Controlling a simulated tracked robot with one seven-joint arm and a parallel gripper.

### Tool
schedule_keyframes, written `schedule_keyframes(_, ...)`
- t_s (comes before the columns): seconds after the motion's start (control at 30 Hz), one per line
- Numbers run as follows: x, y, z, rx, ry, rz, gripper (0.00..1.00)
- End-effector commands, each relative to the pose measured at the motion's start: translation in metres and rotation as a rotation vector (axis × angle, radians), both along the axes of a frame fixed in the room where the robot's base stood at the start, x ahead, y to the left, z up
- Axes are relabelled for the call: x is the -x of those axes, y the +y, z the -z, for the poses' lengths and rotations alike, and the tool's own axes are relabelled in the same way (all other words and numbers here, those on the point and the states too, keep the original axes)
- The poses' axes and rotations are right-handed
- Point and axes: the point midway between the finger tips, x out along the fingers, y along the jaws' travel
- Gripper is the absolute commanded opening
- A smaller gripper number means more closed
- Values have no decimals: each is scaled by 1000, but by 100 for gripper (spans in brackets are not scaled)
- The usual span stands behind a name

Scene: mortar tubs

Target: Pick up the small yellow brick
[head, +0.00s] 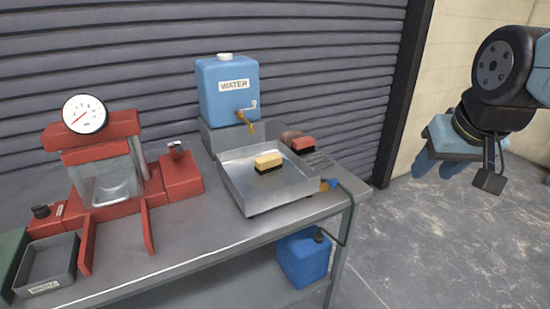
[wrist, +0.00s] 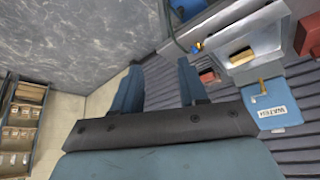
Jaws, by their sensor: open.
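The small yellow brick (head: 268,160) lies in the shallow metal tray (head: 238,188) on the bench, below the water container's tap. Its top is pale yellow and its lower side dark. It also shows in the wrist view (wrist: 241,56), near the upper right. My gripper (head: 437,168) is open and empty, raised in the air to the right of the bench and well apart from the brick. In the wrist view its two blue fingers (wrist: 159,68) stand apart with bare floor and shutter behind them.
A blue water container (head: 228,92) stands behind the tray. A red-topped block (head: 303,144) lies right of it. A red press with a dial (head: 103,165) and a grey waste bin (head: 48,265) stand left. A blue jug (head: 304,258) sits under the bench. Right floor is clear.

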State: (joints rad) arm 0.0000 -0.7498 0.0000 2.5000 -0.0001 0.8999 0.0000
Motion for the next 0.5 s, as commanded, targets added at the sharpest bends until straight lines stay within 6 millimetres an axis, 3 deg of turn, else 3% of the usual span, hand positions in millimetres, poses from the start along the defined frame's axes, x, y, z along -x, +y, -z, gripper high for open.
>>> schedule_keyframes(0.27, 0, 0, 0, 0, 0, 0, 44)
schedule_keyframes(0.5, -10, 5, 7, 41, 43, -32, 66)
